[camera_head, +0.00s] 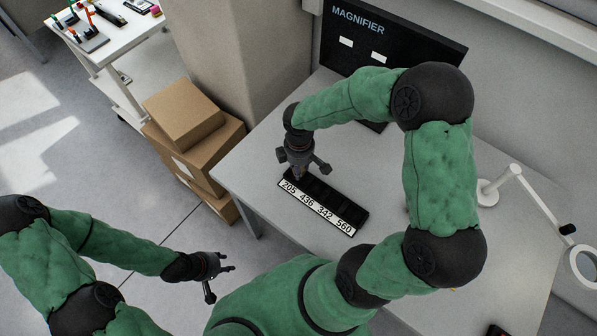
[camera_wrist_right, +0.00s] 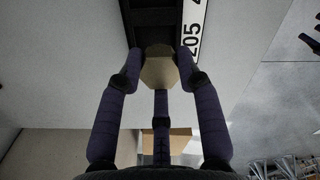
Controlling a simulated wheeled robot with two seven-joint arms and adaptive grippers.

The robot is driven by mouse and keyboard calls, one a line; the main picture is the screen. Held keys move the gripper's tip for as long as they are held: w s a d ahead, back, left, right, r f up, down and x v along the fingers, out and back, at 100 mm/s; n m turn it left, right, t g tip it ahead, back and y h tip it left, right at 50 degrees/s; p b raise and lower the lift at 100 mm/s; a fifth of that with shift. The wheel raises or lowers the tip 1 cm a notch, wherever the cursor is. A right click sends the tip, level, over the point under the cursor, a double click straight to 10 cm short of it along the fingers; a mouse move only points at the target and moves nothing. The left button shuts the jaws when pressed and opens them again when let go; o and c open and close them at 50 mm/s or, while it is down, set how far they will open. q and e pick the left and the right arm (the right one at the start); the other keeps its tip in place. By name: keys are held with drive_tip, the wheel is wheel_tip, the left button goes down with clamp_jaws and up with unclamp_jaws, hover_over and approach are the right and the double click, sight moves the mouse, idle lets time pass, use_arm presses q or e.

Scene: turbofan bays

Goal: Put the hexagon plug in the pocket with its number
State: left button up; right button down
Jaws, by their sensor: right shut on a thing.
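The hexagon plug (camera_wrist_right: 160,68) is a beige piece between the fingertips of my right gripper (camera_wrist_right: 159,72) in the right wrist view. No number on it can be read. In the head view my right gripper (camera_head: 299,172) is over the left end of a black pocket tray (camera_head: 352,213), and hides the plug. The tray's white label strip (camera_head: 316,207) reads 205, 436, 342, 560. In the right wrist view the plug overlaps the tray end beside the 205 label (camera_wrist_right: 191,38); I cannot tell whether they touch. My left gripper (camera_head: 222,277) is open and empty, away from the table.
The tray lies on a grey table (camera_head: 262,150). A black MAGNIFIER panel (camera_head: 440,48) stands behind it. A white magnifier lamp (camera_head: 500,188) is at the right. Cardboard boxes (camera_head: 185,112) stand on the floor at the left. Tabletop left of the tray is clear.

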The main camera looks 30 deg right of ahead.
drive_tip(key=shift+w+d+f, duration=0.15)
drive_tip(key=shift+w+f, duration=0.15)
drive_tip(key=shift+f, duration=0.1)
drive_tip(key=shift+w+f+b, duration=0.15)
drive_tip(key=shift+f+b, duration=0.6)
drive_tip(key=shift+f, duration=0.9)
drive_tip(key=shift+f, duration=0.2)
drive_tip(key=c, duration=0.8)
unclamp_jaws()
drive_tip(key=shift+c, duration=0.2)
drive_tip(key=shift+r, duration=0.1)
wheel_tip(320, 180, up, 12)
drive_tip(key=p, duration=0.3)
drive_tip(key=shift+r+p, duration=0.15)
drive_tip(key=shift+p, duration=0.15)
